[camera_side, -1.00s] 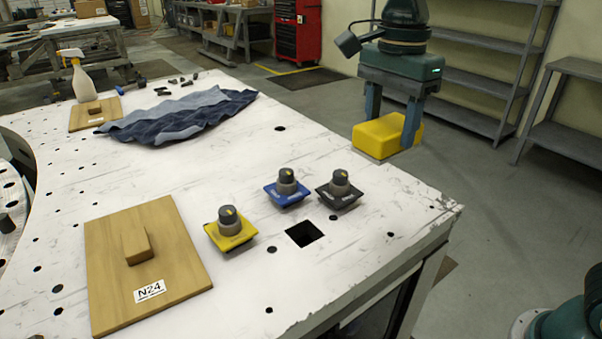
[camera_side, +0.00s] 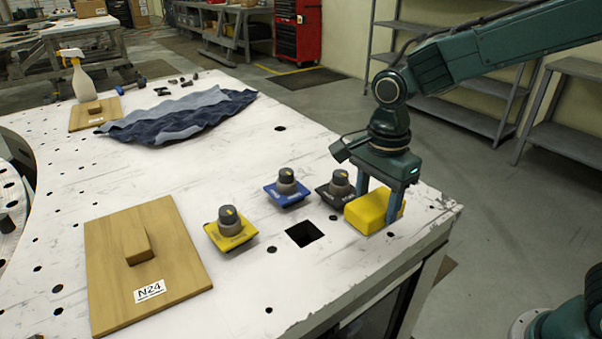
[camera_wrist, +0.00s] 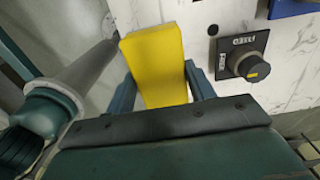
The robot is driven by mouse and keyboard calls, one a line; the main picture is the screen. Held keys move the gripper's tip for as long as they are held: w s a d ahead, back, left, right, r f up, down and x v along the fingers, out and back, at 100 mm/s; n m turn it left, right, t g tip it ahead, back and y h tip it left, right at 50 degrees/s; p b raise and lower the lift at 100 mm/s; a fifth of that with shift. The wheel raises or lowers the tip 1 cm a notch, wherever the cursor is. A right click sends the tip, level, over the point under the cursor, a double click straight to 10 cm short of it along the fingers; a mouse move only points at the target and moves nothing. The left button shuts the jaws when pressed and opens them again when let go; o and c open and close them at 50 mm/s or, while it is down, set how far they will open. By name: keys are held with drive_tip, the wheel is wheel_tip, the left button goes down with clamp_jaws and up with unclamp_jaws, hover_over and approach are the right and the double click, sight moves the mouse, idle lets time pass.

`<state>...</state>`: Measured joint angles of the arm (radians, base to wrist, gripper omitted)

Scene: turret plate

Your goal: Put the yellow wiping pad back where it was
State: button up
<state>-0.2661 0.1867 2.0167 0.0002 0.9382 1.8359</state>
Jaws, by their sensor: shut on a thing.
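The yellow wiping pad (camera_side: 368,212) is a rounded yellow block near the right edge of the white table. My gripper (camera_side: 378,213) is shut on it, with one finger on each side. The pad is just right of the black-plated knob; I cannot tell whether it touches the table or hangs a little above it. In the wrist view the pad (camera_wrist: 157,62) sits between my two fingers, with the gripper (camera_wrist: 160,85) body below it.
Knobs on black (camera_side: 339,188), blue (camera_side: 287,187) and yellow (camera_side: 230,228) plates stand left of the pad. A square hole (camera_side: 304,234) lies in front of them. A wooden board labelled N24 (camera_side: 110,270) is at left. A blue cloth (camera_side: 180,118) lies behind. The table (camera_side: 330,290) edge is close on the right.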

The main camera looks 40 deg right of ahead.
sight(377, 202)
drive_tip(key=shift+f, duration=0.45)
drive_tip(key=shift+f, duration=0.1)
drive_tip(key=shift+f, duration=2.05)
drive_tip(key=shift+f, duration=0.1)
drive_tip(key=o, duration=1.1)
wheel_tip(377, 202, up, 12)
drive_tip(key=shift+r, duration=0.1)
